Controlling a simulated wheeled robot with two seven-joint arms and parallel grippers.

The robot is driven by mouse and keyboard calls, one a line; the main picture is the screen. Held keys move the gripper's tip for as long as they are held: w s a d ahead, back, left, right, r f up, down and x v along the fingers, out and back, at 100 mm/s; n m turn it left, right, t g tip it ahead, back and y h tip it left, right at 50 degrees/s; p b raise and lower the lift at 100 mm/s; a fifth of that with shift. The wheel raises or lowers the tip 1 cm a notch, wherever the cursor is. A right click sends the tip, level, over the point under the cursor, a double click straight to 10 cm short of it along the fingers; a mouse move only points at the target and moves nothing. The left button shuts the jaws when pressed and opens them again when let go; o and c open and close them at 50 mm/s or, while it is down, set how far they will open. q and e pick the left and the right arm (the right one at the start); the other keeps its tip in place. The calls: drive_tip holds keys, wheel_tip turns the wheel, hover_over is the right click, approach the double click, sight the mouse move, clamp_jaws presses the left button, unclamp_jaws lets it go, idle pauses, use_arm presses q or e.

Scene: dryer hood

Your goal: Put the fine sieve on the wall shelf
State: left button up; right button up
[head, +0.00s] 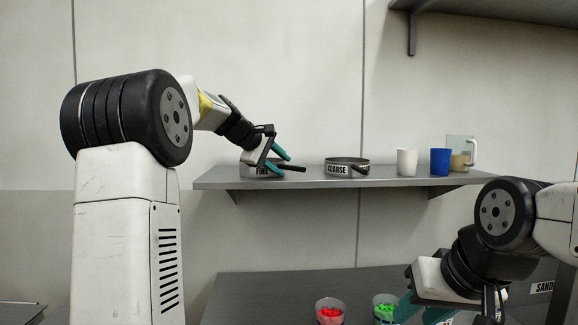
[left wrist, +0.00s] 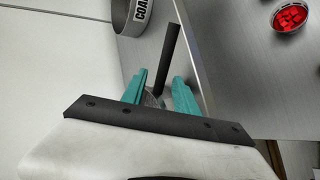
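The fine sieve (head: 262,172), labelled FINE, sits at the left end of the grey wall shelf (head: 399,180). Its dark handle (left wrist: 168,58) points right in the head view. My left gripper (head: 285,165) is at the sieve, with its teal fingers apart on either side of the handle near its base. In the left wrist view the fingers (left wrist: 161,82) show gaps beside the handle. The sieve's bowl is mostly hidden by the gripper. My right gripper (head: 424,312) is low at the lower right, its teal fingers apart and partly cut off by the frame.
A coarse sieve (head: 340,167), a white cup (head: 406,162), a blue cup (head: 440,161) and a clear jug (head: 460,153) stand along the shelf. Below, cups of red (head: 330,312) and green (head: 384,308) pieces stand on a dark worktop (head: 270,290). A higher shelf (head: 490,10) is at upper right.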

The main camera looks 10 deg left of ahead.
use_arm(q)
drive_tip(key=v, duration=1.1)
drive_tip(key=shift+s+a, duration=0.2)
drive_tip(key=s+d+f+m+g+y, duration=0.1)
drive_tip(key=s+f+m, duration=0.5)
drive_tip(key=s+f, duration=0.6)
drive_tip(key=s+d+f+m+g+y, duration=0.2)
drive_tip(key=s+d+f+m, duration=0.2)
drive_tip(key=s+f, duration=0.7)
drive_tip(key=s+m, duration=0.1)
drive_tip(key=s, duration=0.7)
drive_tip(key=shift+d+f+m+y, duration=0.2)
drive_tip(key=shift+f+m+y, duration=0.2)
